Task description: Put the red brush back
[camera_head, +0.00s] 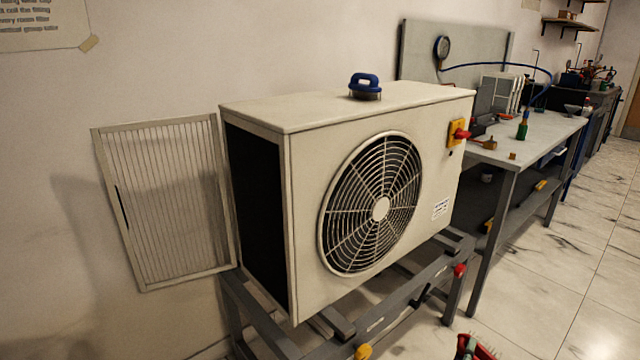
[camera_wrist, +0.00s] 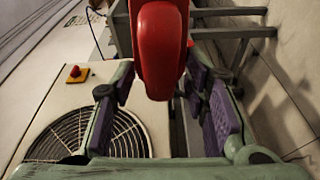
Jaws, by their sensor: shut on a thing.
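The red brush (camera_wrist: 160,45) is between the purple-padded fingers of my gripper (camera_wrist: 160,78) in the wrist view. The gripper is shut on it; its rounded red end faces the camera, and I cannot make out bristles. In the head view, a red thing with greenish parts (camera_head: 472,347) is cut off by the bottom edge, low in front of the bench; it looks like the brush in my gripper. A blue-handled thing (camera_head: 366,86), perhaps another brush, stands on top of the white fan unit (camera_head: 300,190).
The fan unit rests on a grey metal frame (camera_head: 400,310). A slatted filter panel (camera_head: 165,200) leans on the wall at left. A grey workbench (camera_head: 545,135) with tools, a gauge (camera_head: 442,47) and a blue hose stands at right. The tiled floor (camera_head: 590,260) at right is clear.

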